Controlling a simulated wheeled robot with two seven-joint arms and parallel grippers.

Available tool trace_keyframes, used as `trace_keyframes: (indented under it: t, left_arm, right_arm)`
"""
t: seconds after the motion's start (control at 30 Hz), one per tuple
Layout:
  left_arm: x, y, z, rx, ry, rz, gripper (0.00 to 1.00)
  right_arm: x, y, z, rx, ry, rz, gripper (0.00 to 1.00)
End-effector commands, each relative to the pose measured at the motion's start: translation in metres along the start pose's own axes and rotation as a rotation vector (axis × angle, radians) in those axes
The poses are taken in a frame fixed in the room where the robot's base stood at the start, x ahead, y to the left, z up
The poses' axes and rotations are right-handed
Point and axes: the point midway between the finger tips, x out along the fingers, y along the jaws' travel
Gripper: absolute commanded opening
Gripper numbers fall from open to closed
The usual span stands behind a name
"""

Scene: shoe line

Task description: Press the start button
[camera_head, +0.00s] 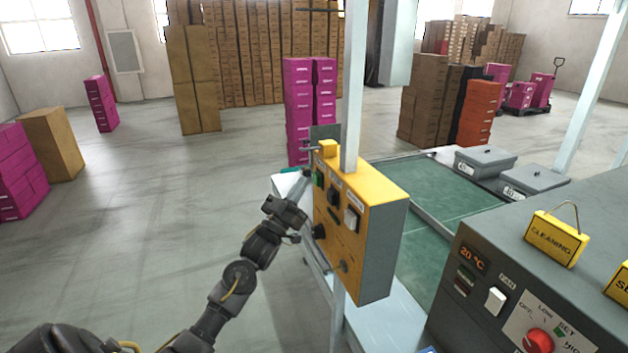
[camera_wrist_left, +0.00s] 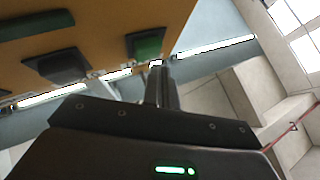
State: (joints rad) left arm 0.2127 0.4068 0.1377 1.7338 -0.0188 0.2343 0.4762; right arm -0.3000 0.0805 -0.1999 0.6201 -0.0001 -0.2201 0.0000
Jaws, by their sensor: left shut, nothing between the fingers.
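The yellow control box (camera_head: 372,200) stands on a pale post, with a column of controls on its left-facing side. A green button (camera_head: 318,179) is at its upper far end, above a black control (camera_head: 333,197) and a white switch (camera_head: 352,219). My left gripper (camera_head: 306,176) is shut and empty, its fingertips close beside the green button. In the left wrist view, the green button (camera_wrist_left: 147,45) in its dark housing lies just beyond the shut fingers (camera_wrist_left: 161,80). I cannot tell whether they touch it. The right gripper is out of view.
A grey machine panel (camera_head: 480,290) with a red knob (camera_head: 540,340) stands at the lower right. Behind the box is a green conveyor (camera_head: 412,190) with grey lidded bins (camera_head: 485,161). The floor to the left is open, with pink boxes (camera_head: 20,175) at the edge.

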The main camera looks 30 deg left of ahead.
Motion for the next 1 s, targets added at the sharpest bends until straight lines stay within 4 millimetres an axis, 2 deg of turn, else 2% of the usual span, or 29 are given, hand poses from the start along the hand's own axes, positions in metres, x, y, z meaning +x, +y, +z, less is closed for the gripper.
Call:
trace_keyframes:
  t: [1.0]
  left_arm:
    - [0.0056,0.0046,0.0036,0.000,0.000,0.000,0.00]
  right_arm:
    - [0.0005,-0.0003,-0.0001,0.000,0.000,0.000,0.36]
